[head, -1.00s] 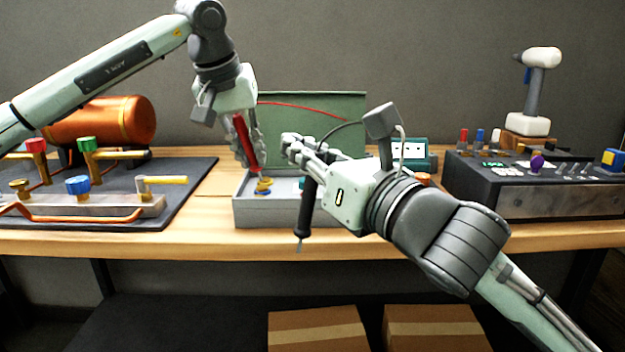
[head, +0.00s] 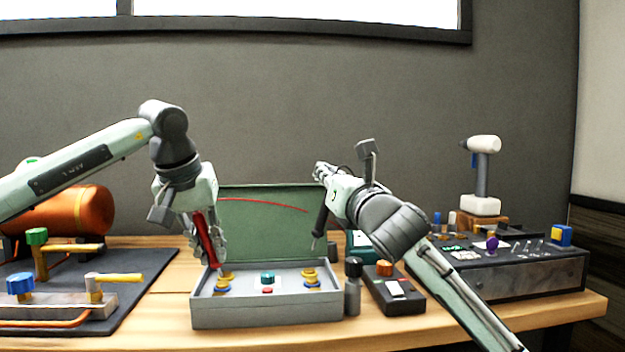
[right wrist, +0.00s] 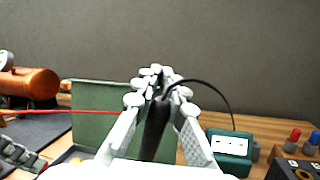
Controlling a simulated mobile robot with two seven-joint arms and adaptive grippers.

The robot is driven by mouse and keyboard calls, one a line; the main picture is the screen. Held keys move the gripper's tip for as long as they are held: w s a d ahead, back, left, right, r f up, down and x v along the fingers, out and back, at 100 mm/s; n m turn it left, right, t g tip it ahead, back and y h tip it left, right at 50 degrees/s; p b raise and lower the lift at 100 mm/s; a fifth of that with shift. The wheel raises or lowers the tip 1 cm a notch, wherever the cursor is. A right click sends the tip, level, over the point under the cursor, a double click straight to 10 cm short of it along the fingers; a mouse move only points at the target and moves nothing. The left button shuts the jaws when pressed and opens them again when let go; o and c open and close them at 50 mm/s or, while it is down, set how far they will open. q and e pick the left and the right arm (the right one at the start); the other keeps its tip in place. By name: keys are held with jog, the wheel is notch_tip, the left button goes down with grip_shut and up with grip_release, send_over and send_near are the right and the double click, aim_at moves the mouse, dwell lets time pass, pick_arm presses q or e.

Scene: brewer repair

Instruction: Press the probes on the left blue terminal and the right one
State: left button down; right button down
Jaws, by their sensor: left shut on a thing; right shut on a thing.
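The grey open box (head: 266,311) holds a left blue terminal (head: 221,290) and a right blue terminal (head: 312,285), each with yellow brass-like parts on and beside it. My left gripper (head: 208,245) is shut on the red probe (head: 205,238), which points down at the left terminal group; I cannot tell whether its tip touches. My right gripper (head: 322,172) is shut on the black probe (head: 320,221), tip down, apart from and above the right terminal. The black probe (right wrist: 155,130) also shows between the fingers in the right wrist view; its tip is hidden there.
The box's green lid (head: 262,232) stands open behind, with a red lead across it. A teal meter (right wrist: 230,145) is partly behind my right arm in the head view. A dark cylinder (head: 353,285) and a black device (head: 393,291) stand right of the box.

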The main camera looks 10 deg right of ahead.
jog(key=shift+f, duration=2.2)
pick_arm(q)
jog(key=shift+f, duration=0.75)
pick_arm(e)
jog(key=shift+s, duration=0.1)
pick_arm(q)
jog(key=shift+s, duration=0.1)
pick_arm(e)
jog(key=shift+f, duration=0.9)
dwell(2.2)
pick_arm(q)
jog(key=shift+r, duration=0.15)
pick_arm(e)
jog(key=shift+r, duration=0.15)
